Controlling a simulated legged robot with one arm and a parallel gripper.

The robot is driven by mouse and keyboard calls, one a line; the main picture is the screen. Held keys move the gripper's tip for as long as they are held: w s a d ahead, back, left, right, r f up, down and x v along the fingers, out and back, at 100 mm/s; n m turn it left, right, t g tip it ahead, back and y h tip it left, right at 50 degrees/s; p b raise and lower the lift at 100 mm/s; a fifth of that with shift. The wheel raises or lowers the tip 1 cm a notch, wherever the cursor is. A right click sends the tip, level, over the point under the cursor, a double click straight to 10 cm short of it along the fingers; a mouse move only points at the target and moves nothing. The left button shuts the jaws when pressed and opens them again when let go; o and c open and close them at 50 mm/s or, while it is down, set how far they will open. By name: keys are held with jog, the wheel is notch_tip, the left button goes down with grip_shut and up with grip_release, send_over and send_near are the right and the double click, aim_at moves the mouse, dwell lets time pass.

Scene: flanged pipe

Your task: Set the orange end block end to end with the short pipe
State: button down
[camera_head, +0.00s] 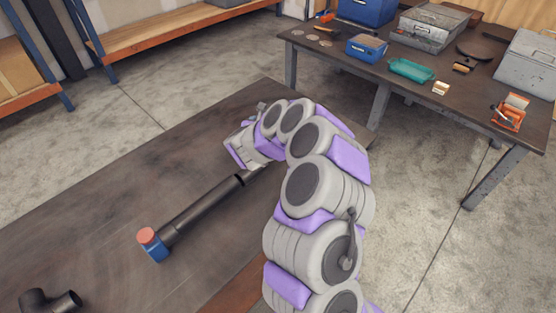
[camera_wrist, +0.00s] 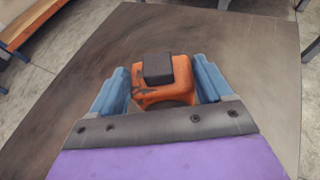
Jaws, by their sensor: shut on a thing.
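My gripper (camera_wrist: 165,78) is shut on the orange end block (camera_wrist: 180,82), with one blue finger on each side of it in the wrist view. The block has a dark square part on its top and dark worn marks. In the head view the block is hidden by my arm and gripper. A dark pipe run (camera_head: 205,207) lies on the dark worktable, angled toward my arm. A seam shows near its upper right end, where a further dark piece, perhaps the short pipe (camera_head: 246,176), passes behind my arm. I cannot tell if that piece touches anything there.
A blue block with a pink-red round top (camera_head: 152,244) is at the pipe run's lower left end. A black pipe fitting (camera_head: 50,301) lies at the worktable's lower left. The worktable (camera_head: 110,195) is bare left of the pipe. A cluttered bench (camera_head: 480,126) stands apart at right.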

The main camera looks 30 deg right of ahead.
jog(key=shift+d+r+m+g+h, duration=0.15)
jog(key=shift+d+m+g+h, duration=0.75)
jog(key=shift+d+m, duration=0.2)
jog(key=shift+s+d+r+m+g+h, duration=0.15)
jog(key=shift+d+m+g+h, duration=0.15)
jog(key=shift+m+g, duration=0.2)
jog(key=shift+s+d+m+g+h+b, duration=0.1)
jog(key=shift+s+m+g+h+b, duration=0.25)
jog(key=shift+m+g, duration=0.35)
jog(key=shift+s+r+m+g+h, duration=0.1)
jog(key=shift+s+m+g+h, duration=0.15)
jog(key=shift+m+g, duration=0.3)
notch_tip(320, 180, down, 10)
jog(key=shift+b, duration=1.05)
grip_release()
jog(key=shift+s, duration=0.1)
